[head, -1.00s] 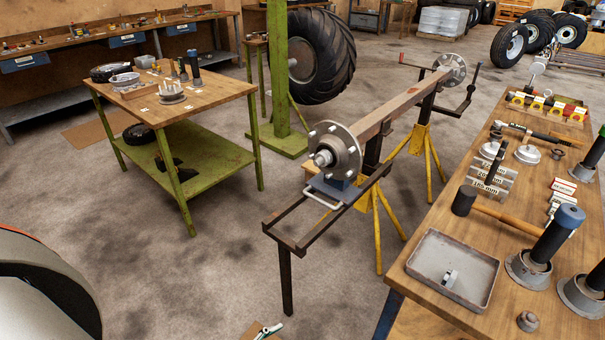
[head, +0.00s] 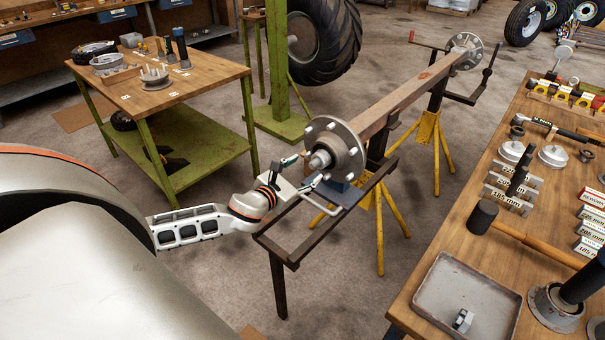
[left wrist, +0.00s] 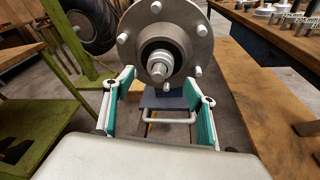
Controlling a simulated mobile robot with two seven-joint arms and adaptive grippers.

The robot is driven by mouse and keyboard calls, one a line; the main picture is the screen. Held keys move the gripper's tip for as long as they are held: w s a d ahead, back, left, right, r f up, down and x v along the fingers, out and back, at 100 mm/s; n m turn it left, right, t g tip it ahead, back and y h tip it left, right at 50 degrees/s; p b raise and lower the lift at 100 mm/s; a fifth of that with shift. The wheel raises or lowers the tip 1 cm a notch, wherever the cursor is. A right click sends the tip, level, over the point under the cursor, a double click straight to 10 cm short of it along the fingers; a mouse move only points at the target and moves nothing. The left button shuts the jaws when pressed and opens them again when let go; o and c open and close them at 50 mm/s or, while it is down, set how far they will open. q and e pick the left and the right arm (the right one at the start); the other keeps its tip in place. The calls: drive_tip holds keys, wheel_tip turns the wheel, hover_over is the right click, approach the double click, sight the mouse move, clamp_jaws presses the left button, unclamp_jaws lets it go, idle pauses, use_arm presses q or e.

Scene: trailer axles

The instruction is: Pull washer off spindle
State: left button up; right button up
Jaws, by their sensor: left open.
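The grey hub (head: 340,142) with several studs sits on the near end of the brown axle beam (head: 400,100). The spindle (head: 319,159) sticks out of its middle toward me, and it also shows in the left wrist view (left wrist: 159,68). Ring-like edges show around the spindle, but I cannot tell the washer apart from them. My left gripper (head: 301,173) is open just in front of the spindle end. In the left wrist view its two green-padded fingers (left wrist: 158,76) stand apart to either side, below the spindle's line, with nothing between them held. My right gripper is not in view.
A dark metal frame (head: 275,245) with a pale handle (head: 324,205) lies below the hub. Yellow stands (head: 380,235) support the axle. A wooden bench with a grey tray (head: 468,296) and a mallet is at the right; a green-legged table (head: 160,90) is at the left.

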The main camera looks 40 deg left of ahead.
sight(314, 164)
use_arm(q)
drive_tip(key=b+x, duration=0.1)
drive_tip(key=x, duration=0.6)
drive_tip(key=shift+w+f, duration=0.1)
drive_tip(key=shift+f, duration=0.05)
drive_tip(key=c, duration=1.3)
drive_tip(key=o, duration=1.3)
